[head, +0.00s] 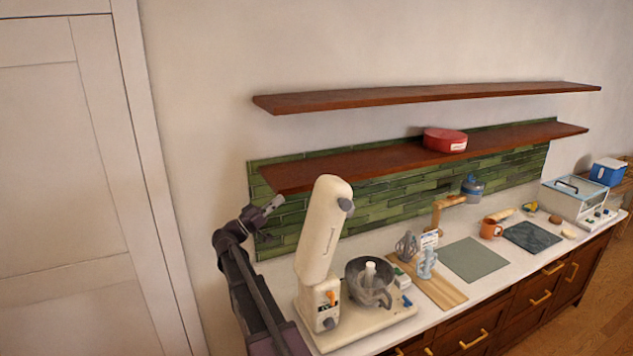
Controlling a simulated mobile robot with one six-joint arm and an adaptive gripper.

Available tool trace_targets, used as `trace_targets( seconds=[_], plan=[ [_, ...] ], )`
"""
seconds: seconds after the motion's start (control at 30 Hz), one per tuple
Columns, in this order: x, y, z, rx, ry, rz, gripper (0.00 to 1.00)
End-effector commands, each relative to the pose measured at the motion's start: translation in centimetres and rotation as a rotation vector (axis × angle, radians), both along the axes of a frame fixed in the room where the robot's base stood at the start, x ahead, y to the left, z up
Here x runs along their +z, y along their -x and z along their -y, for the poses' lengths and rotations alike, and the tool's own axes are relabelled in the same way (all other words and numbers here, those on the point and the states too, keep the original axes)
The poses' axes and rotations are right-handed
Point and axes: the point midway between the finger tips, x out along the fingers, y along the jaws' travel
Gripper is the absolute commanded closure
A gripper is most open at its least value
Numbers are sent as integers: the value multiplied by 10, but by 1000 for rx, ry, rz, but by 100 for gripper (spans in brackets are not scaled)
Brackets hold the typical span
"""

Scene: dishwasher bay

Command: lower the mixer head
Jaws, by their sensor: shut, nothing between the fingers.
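The stand mixer's cream head (321,232) is tilted up steeply at the left end of the counter. Its cream base (375,330) stands on the counter, with small coloured controls on its side. A dark grey bowl (357,292) with a pale piece inside sits on the base, right of the head. My gripper (279,201) is shut and empty, left of the raised head's upper part and in front of the green tiles. It appears apart from the head, though the depth gap is hard to judge.
Two wooden shelves (420,96) run above the counter; the lower holds a red round tin (445,140). A wooden board (450,294), grey mat (474,260), orange mug (490,229) and dark slab (532,237) lie to the right. A white door (65,200) is at left.

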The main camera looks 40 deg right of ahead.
Motion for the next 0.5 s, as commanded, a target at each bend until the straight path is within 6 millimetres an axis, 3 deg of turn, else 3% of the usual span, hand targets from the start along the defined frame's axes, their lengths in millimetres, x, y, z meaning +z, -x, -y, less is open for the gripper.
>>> trace_targets(
  seconds=[0.27, 0.5],
  plan=[
    [1, 0, 0, 1, -2, -1, 100],
    [9, 3, 12, 1, -4, -2, 100]
  ],
)
